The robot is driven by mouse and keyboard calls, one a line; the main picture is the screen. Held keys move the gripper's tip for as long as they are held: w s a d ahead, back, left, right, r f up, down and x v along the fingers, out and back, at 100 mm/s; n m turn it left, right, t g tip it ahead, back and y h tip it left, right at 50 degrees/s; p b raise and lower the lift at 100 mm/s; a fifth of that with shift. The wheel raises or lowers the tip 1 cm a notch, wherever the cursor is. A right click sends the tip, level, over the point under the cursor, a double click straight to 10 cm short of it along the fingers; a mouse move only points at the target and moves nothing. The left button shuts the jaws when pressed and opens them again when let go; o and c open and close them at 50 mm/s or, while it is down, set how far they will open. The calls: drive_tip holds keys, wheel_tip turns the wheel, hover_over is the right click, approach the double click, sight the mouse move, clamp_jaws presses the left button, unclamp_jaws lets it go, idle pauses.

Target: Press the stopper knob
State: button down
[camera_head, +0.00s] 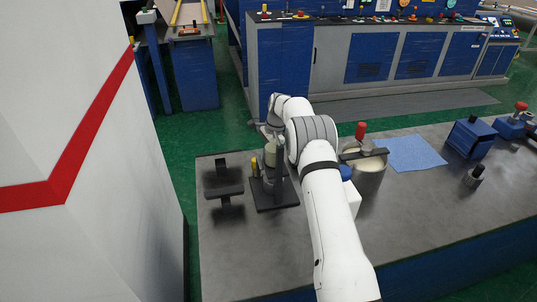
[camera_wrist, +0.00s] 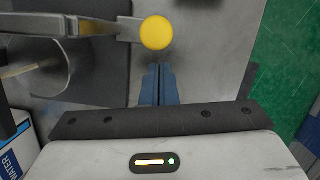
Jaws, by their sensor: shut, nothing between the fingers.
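The stopper knob is most likely the round yellow knob (camera_wrist: 157,33) in the wrist view, at the end of a grey metal arm. A small yellow piece (camera_head: 255,165) shows beside the stand with the dark base (camera_head: 272,196) in the head view. My gripper (camera_wrist: 158,70) is shut and empty, with its two blue-grey fingers together. In the wrist picture the fingertips lie just below the knob, with a small gap between them. I cannot tell the height between them. In the head view my white arm hides much of this area.
The grey workbench (camera_head: 240,255) carries a dark bracket (camera_head: 223,185) on the left. A pot with a red-handled tool (camera_head: 361,131), a blue cloth (camera_head: 413,153) and blue boxes (camera_head: 471,138) stand or lie to the right. The bench's front left is clear.

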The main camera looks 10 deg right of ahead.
drive_tip(key=d, duration=0.1)
drive_tip(key=d+r, duration=0.1)
drive_tip(key=w+d, duration=0.1)
drive_tip(key=shift+w+r, duration=0.1)
drive_tip(key=shift+r, duration=0.15)
drive_tip(key=b+v, duration=0.1)
drive_tip(key=v, duration=0.7)
drive_tip(key=shift+r, duration=0.15)
